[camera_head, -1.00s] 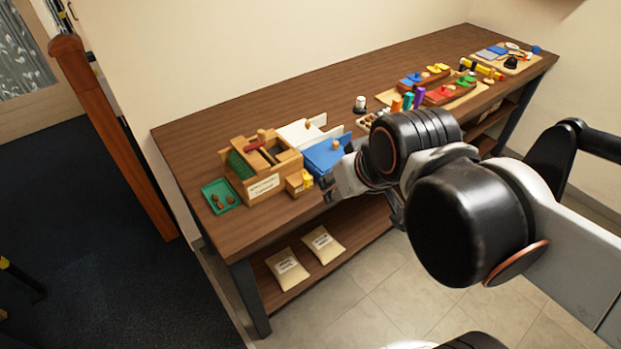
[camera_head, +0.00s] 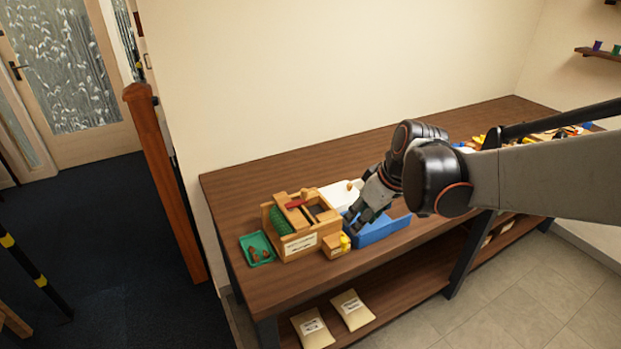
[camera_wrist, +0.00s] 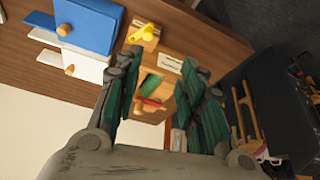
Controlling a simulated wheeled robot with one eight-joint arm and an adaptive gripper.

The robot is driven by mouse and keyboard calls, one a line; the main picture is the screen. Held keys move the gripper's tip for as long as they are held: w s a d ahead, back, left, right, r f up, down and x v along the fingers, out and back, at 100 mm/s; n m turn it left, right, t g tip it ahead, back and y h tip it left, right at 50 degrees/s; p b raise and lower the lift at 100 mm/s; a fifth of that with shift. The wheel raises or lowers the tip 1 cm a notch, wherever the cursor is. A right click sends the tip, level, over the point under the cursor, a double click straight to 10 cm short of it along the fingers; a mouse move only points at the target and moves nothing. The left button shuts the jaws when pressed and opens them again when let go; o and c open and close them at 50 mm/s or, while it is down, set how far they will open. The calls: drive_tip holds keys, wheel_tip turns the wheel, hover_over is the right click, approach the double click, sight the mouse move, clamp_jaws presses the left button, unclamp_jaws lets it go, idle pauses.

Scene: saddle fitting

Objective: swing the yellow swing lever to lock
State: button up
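The yellow swing lever (camera_head: 345,242) sits on a small wooden block (camera_head: 335,249) at the front right of the labelled wooden box. In the wrist view the yellow lever (camera_wrist: 145,34) shows on its block near the top, above and between my fingers. My gripper (camera_head: 356,224) is over the bench just behind and right of the lever, beside the blue box. In the wrist view my gripper (camera_wrist: 164,90) has its two green-padded fingers spread wide with nothing between them. Whether the lever is locked cannot be told.
A blue box (camera_head: 381,231) stands right of the lever, with a white knobbed box (camera_head: 342,195) behind. A green tray (camera_head: 257,248) lies left of the wooden box (camera_head: 299,246). Labelled bags (camera_head: 352,309) lie on the lower shelf. The front left of the bench is bare.

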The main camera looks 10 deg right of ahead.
sight(345, 241)
drive_tip(key=shift+n, duration=0.3)
drive_tip(key=b+x, duration=0.1)
drive_tip(key=x, duration=0.4)
drive_tip(key=d+b+x, duration=0.1)
drive_tip(key=b+x, duration=0.1)
drive_tip(key=x, duration=0.3)
drive_tip(key=w+d+b+x, duration=0.1)
drive_tip(key=b+x, duration=0.1)
drive_tip(key=x, duration=0.3)
drive_tip(key=shift+w+f, duration=0.2)
drive_tip(key=shift+f, duration=0.2)
clamp_jaws()
